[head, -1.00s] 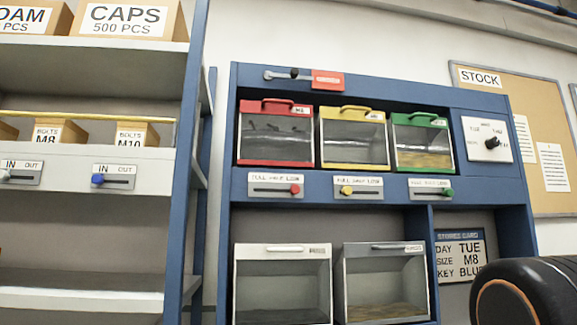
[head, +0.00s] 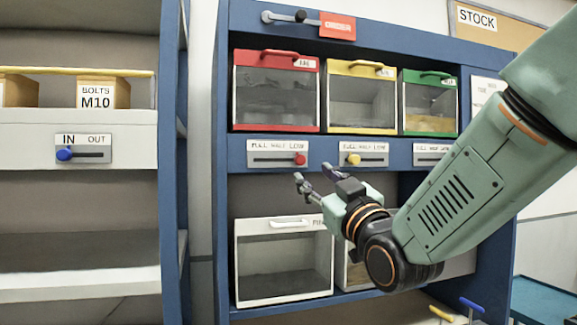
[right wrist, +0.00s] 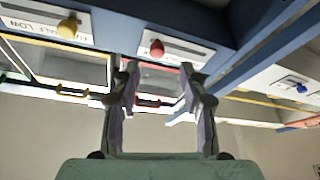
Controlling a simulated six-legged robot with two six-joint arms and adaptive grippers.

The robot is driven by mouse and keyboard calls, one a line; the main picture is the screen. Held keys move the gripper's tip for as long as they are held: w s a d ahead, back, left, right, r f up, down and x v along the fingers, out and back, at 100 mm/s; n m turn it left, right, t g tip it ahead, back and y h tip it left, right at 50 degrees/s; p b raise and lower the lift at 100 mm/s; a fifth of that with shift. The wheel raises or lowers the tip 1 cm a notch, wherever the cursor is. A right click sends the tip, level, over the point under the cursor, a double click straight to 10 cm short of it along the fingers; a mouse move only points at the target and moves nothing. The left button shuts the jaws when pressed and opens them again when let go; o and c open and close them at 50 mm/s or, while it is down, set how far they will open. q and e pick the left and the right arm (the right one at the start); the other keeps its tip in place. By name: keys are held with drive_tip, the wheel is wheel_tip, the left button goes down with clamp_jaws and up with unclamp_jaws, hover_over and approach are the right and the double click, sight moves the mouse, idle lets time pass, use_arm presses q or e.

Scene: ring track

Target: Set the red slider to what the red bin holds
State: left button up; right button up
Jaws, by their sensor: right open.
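The red bin (head: 276,90) is in the upper row of the blue cabinet, with a clear front and a red frame. Its inside looks dark grey, and I cannot tell the fill level. Below it is the red slider (head: 300,159), its knob at the right end of the slot, by LOW on the FULL HALF LOW plate (head: 270,147). My right gripper (head: 304,183) is open and empty, just below the red slider. In the right wrist view the red knob (right wrist: 157,48) shows beyond and between the open fingertips (right wrist: 158,72), apart from them. My left gripper is not in view.
A yellow bin (head: 360,98) and a green bin (head: 429,104) stand right of the red one. The yellow slider (head: 353,159) is close on the right. A white-framed bin (head: 283,258) is below. A shelf rack (head: 80,135) stands at left.

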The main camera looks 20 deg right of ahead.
sight(302, 162)
drive_tip(key=p+x, duration=0.1)
drive_tip(key=x, duration=0.2)
drive_tip(key=p+x, duration=0.1)
drive_tip(key=x, duration=0.2)
drive_tip(key=shift+d+r, duration=0.2)
drive_tip(key=shift+d, duration=0.05)
drive_tip(key=shift+w, duration=0.5)
drive_tip(key=shift+s+a+r, duration=0.1)
drive_tip(key=shift+s+r, duration=0.1)
drive_tip(key=shift+s, duration=0.05)
drive_tip(key=shift+c, duration=0.5)
drive_tip(key=shift+w+f, duration=0.15)
drive_tip(key=shift+w, duration=0.15)
drive_tip(key=c, duration=0.4)
clamp_jaws()
